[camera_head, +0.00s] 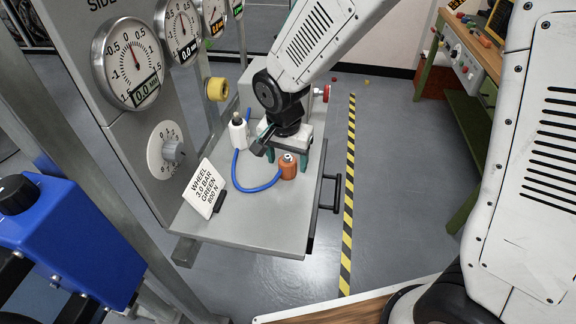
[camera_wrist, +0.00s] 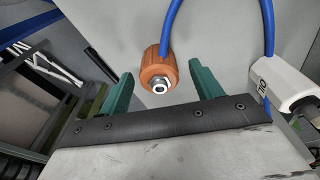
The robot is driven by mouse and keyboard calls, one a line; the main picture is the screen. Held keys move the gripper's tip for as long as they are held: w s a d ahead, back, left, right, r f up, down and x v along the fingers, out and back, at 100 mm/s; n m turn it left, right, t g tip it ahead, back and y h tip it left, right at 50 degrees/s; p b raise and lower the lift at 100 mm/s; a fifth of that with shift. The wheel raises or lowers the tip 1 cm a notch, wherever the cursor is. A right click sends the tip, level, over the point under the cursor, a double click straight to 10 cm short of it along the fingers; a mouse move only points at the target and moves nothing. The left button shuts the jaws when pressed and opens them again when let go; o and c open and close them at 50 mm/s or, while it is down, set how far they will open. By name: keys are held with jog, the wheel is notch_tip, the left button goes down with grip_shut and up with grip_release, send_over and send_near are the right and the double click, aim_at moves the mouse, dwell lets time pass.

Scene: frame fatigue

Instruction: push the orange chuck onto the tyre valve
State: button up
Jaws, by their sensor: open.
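The orange chuck (camera_head: 288,170) stands on the grey shelf with its silver fitting up and a blue hose running from its side. In the wrist view the chuck (camera_wrist: 154,66) lies between the two teal fingers, nearer their tips, with its silver end towards the camera. My gripper (camera_head: 286,160) is just above and behind the chuck, pointing down. In the wrist view my gripper (camera_wrist: 160,84) is open, with a gap between each finger and the chuck. I cannot make out the tyre valve in either view.
The grey shelf (camera_head: 247,228) carries a white bottle-shaped piece (camera_head: 238,132) and a card (camera_head: 202,188) reading "WHEEL 3.0 BAR GREEN 800 N". A panel with gauges (camera_head: 129,62) and a knob (camera_head: 172,151) rises on the left. A blue box (camera_head: 75,235) is at lower left.

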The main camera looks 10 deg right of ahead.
notch_tip(320, 180, down, 3)
jog(key=shift+w+d+r, duration=0.15)
jog(key=shift+r, duration=0.05)
jog(key=c, duration=1.1)
jog(key=shift+r, duration=0.85)
jog(key=shift+s+r, duration=0.25)
jog(key=shift+r, duration=0.85)
jog(key=s+a, duration=0.1)
jog(key=s, duration=0.4)
jog(key=s+a, duration=0.2)
jog(key=s, duration=0.3)
jog(key=s+a+r, duration=0.1)
jog(key=s, duration=0.4)
jog(key=shift+a+r, duration=0.1)
jog(key=shift+a, duration=0.1)
